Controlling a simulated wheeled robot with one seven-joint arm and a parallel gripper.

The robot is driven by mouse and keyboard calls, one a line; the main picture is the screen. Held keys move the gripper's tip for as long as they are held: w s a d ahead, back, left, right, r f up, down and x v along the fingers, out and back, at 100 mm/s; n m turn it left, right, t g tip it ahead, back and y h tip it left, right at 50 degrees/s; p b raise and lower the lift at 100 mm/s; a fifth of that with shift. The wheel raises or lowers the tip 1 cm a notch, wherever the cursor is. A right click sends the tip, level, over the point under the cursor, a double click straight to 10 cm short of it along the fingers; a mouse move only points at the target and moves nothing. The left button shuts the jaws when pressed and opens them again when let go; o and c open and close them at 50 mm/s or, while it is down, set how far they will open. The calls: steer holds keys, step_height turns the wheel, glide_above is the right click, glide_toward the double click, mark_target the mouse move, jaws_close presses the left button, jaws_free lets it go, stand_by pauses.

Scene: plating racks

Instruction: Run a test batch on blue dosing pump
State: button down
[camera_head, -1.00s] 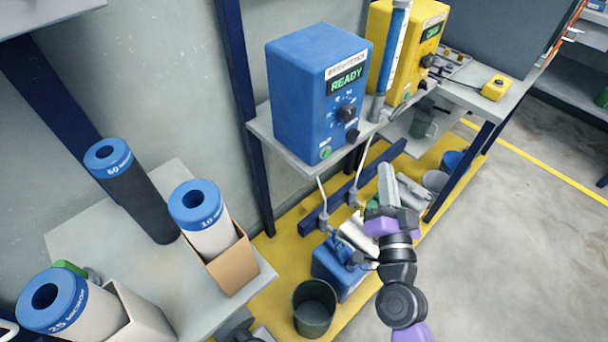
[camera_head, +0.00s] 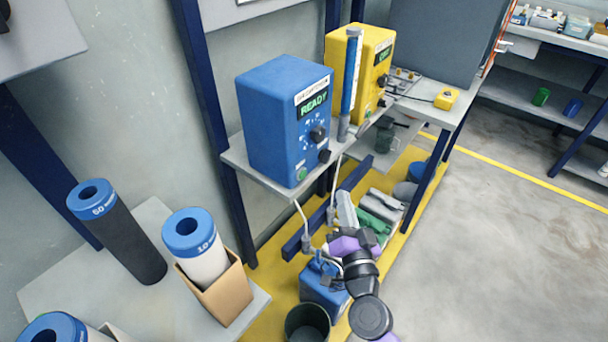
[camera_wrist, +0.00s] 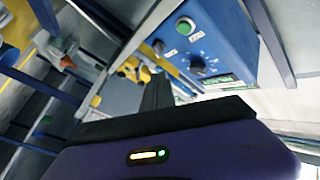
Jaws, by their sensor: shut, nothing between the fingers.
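The blue dosing pump (camera_head: 268,130) stands on a grey shelf. Its display (camera_head: 314,103) reads READY. Its front has a black dial (camera_head: 318,133), a smaller black knob (camera_head: 324,156) and a green button (camera_head: 302,174) low down. In the wrist view the pump (camera_wrist: 232,35) is at upper right, with the green button (camera_wrist: 185,26) and dial (camera_wrist: 197,63) facing me. My gripper (camera_head: 345,212) is shut and empty, below and in front of the pump, apart from it. In the wrist view the shut fingers (camera_wrist: 157,93) point toward the shelf area.
A yellow pump (camera_head: 365,60) stands behind the blue one, with a clear blue-filled column (camera_head: 350,80) between. A blue canister (camera_head: 322,290) and a dark bucket (camera_head: 307,322) are below. Filter cartridges (camera_head: 120,230) stand at left. The floor at right (camera_head: 480,260) is clear.

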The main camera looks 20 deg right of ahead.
steer(key=w+a, duration=0.4)
steer(key=w, duration=0.2)
steer(key=shift+w+a+p, duration=0.2)
steer(key=shift+a+p, duration=0.05)
steer(key=shift+p, duration=0.05)
stand_by(1.9)
steer(key=shift+w+a, duration=0.25)
steer(key=shift+w, duration=0.05)
steer(key=shift+w+a+p, duration=0.3)
steer(key=shift+w+p, duration=0.1)
steer(key=shift+w, duration=0.05)
stand_by(0.9)
steer(key=shift+s, duration=0.1)
steer(key=shift+s+d, duration=0.55)
steer(key=shift+s, duration=0.15)
steer(key=shift+s+d, duration=0.75)
steer(key=shift+s, duration=0.25)
steer(key=shift+s+d, duration=0.75)
steer(key=shift+s, duration=0.25)
